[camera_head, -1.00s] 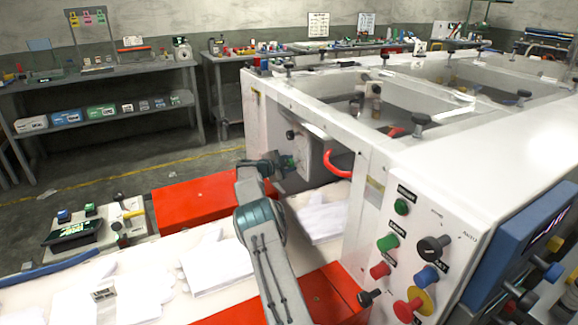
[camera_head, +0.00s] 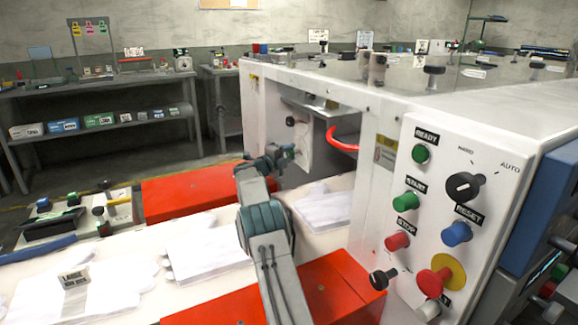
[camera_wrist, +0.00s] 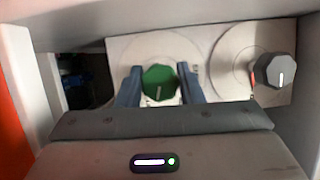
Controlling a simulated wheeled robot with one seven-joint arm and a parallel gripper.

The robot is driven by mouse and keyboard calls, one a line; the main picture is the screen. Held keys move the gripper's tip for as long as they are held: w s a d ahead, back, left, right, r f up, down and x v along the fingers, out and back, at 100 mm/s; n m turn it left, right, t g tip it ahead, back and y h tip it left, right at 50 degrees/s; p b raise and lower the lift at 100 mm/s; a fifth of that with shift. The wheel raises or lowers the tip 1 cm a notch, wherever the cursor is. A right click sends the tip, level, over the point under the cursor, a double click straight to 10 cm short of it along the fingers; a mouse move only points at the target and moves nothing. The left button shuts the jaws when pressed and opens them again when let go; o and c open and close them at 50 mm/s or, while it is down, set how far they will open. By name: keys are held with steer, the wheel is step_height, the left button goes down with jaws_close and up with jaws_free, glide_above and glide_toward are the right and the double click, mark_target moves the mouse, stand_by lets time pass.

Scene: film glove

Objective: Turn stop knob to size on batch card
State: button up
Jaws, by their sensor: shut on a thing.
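My gripper (camera_wrist: 160,88) is shut on a green knob (camera_wrist: 160,82) in the wrist view, one blue-grey finger on each side of it. The knob carries a white pointer line that runs nearly straight down, and it sits on a pale round dial plate (camera_wrist: 150,48). In the head view my gripper (camera_head: 290,152) reaches into the machine's opening and hides the green knob. A dark grey knob (camera_wrist: 277,72) with a white line stands to the right on its own dial. A small label card (camera_head: 74,279) lies on the gloves at lower left; its top word looks like LARGE.
The white machine's front panel (camera_head: 435,215) holds several buttons and a black selector. A red curved handle (camera_head: 341,140) is right of my gripper. Red covers (camera_head: 195,193) flank the belt, where white gloves (camera_head: 208,252) lie. A grey shelf (camera_head: 95,132) stands behind.

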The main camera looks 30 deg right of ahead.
steer(key=shift+f+m+h+b, duration=0.1)
steer(key=shift+m+h+b, duration=0.2)
steer(key=shift+m+b, duration=0.5)
steer(key=o, duration=1)
steer(key=shift+c, duration=0.2)
steer(key=r+v, duration=0.1)
steer(key=v, duration=1.2)
steer(key=shift+a+f, duration=0.4)
steer(key=shift+f, duration=0.05)
steer(key=shift+s, duration=0.15)
